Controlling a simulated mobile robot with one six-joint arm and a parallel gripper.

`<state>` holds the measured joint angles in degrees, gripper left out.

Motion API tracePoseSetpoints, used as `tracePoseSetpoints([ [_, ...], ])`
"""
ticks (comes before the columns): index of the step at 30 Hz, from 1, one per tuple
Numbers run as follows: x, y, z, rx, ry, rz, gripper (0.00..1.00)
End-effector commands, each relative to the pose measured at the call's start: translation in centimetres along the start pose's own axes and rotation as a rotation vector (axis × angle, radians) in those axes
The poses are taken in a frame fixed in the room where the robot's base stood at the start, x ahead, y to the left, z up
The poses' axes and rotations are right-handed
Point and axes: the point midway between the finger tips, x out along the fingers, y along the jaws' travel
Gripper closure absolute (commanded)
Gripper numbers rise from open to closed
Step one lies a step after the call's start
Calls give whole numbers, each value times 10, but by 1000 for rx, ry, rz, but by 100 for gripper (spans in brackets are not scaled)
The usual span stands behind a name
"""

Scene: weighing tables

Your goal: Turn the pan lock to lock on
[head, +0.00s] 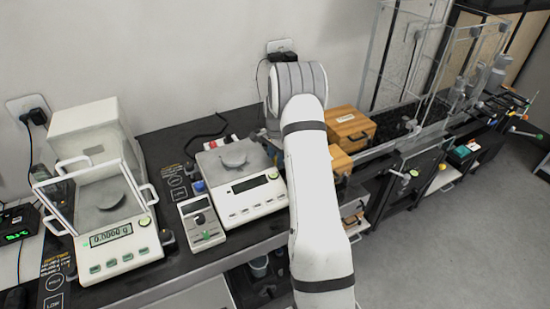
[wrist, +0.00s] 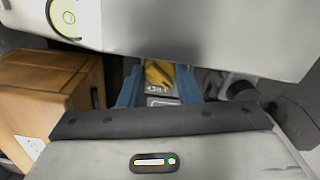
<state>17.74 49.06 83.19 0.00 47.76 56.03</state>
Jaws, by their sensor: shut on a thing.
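In the head view, my arm reaches over the table. My gripper (head: 270,148) is low beside the right rear of the middle balance (head: 240,203), mostly hidden by the arm. In the wrist view, the blue fingers of my gripper (wrist: 158,86) are closed around a small part just below the white balance body (wrist: 200,30). I take this part for the pan lock; the grip hides most of it. A yellow patch (wrist: 158,72) and a small label (wrist: 160,101) show between the fingers. The lock's setting cannot be read.
Wooden boxes (head: 350,127) stand just right of the arm; one is close at the left in the wrist view (wrist: 45,85). A small device with a green knob (head: 203,222) is left of the middle balance. Another balance (head: 110,240) with a glass shield stands far left.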

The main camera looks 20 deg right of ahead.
Motion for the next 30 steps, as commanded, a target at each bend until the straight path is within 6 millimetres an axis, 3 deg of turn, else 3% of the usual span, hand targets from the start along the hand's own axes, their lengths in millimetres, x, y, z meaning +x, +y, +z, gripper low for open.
tracePoseSetpoints([
  [2, -1, 0, 0, 1, 1, -1, 93],
  [3, -1, 0, 0, 1, 1, -1, 68],
  [10, 0, 0, 0, 2, 0, -1, 49],
  [20, -6, 0, -1, 2, 1, -2, 48],
  [30, -60, 0, -1, 2, 2, -2, 48],
])
